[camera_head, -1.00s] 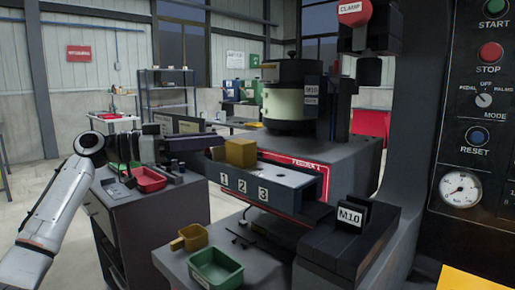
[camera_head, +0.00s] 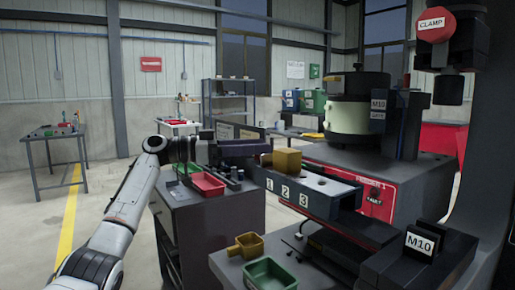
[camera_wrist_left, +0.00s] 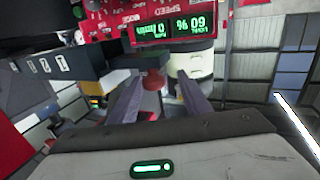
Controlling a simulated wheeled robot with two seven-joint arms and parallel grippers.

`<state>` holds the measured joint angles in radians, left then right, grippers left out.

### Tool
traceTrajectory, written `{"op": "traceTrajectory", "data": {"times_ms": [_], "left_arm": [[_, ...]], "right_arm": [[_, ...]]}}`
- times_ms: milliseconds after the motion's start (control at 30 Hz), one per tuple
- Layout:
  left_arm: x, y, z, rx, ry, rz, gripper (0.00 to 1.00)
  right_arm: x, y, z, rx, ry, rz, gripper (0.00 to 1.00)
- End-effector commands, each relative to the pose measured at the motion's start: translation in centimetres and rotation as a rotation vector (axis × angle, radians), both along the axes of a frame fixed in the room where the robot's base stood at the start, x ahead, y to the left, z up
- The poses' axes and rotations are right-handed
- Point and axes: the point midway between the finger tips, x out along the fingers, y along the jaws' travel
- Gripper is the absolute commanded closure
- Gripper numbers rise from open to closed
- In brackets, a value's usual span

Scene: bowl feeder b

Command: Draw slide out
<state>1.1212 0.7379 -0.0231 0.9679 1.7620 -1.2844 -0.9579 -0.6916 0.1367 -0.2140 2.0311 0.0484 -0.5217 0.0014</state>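A blue-grey slide bar (camera_head: 315,192) with labels 1, 2 and 3 on its side juts from the red-fronted machine in the head view. A yellow block (camera_head: 287,161) sits by its near-left end. The numbered bar also shows upside down at the left of the left wrist view (camera_wrist_left: 40,66). My left gripper (camera_head: 264,150) is beside the yellow block, at the bar's left end. In the wrist view its two fingers (camera_wrist_left: 160,92) are apart, with a red, rounded part (camera_wrist_left: 153,80) showing between or beyond them. Contact cannot be told. My right gripper is out of view.
A grey cabinet with a red tray (camera_head: 208,184) stands under my left arm. A yellow bin (camera_head: 246,245) and green bin (camera_head: 270,274) stand in front of the bar. A black M10 block (camera_head: 420,255) is at the right. Floor at the left is open.

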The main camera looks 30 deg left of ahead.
Motion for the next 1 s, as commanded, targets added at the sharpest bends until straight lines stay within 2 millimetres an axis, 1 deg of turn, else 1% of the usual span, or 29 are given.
{"op": "traceTrajectory", "data": {"times_ms": [233,367,467,700,800,1000], "left_arm": [[0.0,-0.3,-0.1,0.001,0.002,-0.008,0.56],[-0.5,0.2,-0.2,0.0,0.003,-0.007,0.56],[-1.6,1.3,-0.2,0.001,0.002,-0.006,0.56],[-5.0,4.7,-0.2,0.0,0.003,-0.003,0.56],[-6.1,5.8,-0.2,0.0,0.001,-0.003,0.56],[-7.3,7.0,-0.1,0.0,0.001,-0.005,0.56]], "right_arm": [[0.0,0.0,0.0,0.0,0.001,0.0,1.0],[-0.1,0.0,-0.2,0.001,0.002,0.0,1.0],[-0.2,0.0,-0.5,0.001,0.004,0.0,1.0],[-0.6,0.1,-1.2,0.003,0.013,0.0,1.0],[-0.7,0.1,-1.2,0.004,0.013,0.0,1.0],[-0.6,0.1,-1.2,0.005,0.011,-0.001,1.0]]}}
